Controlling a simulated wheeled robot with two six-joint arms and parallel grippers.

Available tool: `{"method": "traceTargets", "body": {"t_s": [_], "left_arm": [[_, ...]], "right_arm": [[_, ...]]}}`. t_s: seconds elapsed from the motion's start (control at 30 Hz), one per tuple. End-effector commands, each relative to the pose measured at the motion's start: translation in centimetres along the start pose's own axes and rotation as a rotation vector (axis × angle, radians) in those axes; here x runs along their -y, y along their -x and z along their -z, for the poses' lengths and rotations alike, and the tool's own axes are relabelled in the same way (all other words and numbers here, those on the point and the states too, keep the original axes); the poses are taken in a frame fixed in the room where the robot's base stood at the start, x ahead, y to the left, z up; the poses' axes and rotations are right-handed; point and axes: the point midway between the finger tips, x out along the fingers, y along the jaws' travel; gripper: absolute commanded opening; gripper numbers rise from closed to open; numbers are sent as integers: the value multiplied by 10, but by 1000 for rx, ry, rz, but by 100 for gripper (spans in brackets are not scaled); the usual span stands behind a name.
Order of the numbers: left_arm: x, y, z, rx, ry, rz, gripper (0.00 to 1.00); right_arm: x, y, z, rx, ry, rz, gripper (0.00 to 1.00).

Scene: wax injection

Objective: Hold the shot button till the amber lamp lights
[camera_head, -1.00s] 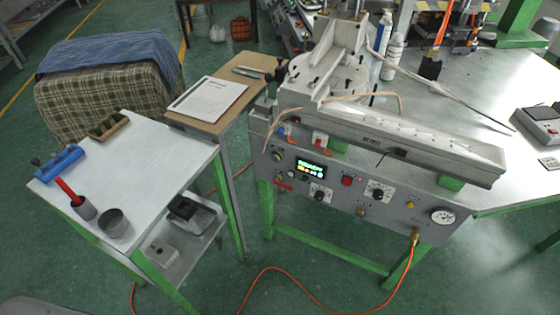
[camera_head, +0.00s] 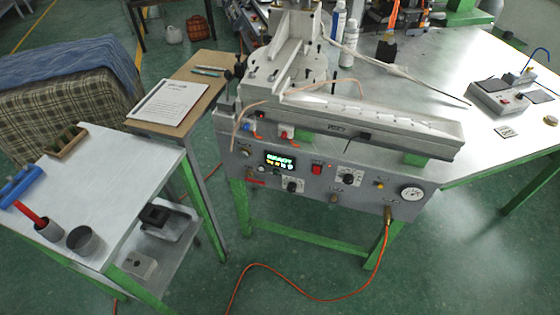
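The wax injection machine (camera_head: 345,135) stands on a green-legged bench in the middle of the head view. Its grey front panel carries a lit green display (camera_head: 281,161), a red button (camera_head: 317,168), dark knobs (camera_head: 348,178), a small amber round piece (camera_head: 379,184) and a pressure gauge (camera_head: 411,194). I cannot tell which control is the shot button. The amber piece looks small, and I cannot tell if it is lit. Neither of my grippers shows in this view.
A white side table (camera_head: 120,165) at left holds a blue rack (camera_head: 20,186), a wooden tray (camera_head: 66,143) and grey cups (camera_head: 84,241). A clipboard (camera_head: 168,101) lies on a wooden stand. An orange hose (camera_head: 300,297) crosses the green floor. The bench top at right is mostly clear.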

Motion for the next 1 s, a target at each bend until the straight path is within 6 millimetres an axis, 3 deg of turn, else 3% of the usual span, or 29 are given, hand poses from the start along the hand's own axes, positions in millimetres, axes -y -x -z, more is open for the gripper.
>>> {"method": "traceTargets", "body": {"t_s": [0.03, 0.17, 1.0], "left_arm": [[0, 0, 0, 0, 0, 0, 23], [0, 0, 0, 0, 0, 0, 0], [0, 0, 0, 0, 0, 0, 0]], "right_arm": [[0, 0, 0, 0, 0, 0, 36], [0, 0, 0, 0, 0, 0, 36], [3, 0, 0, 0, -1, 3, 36]]}}
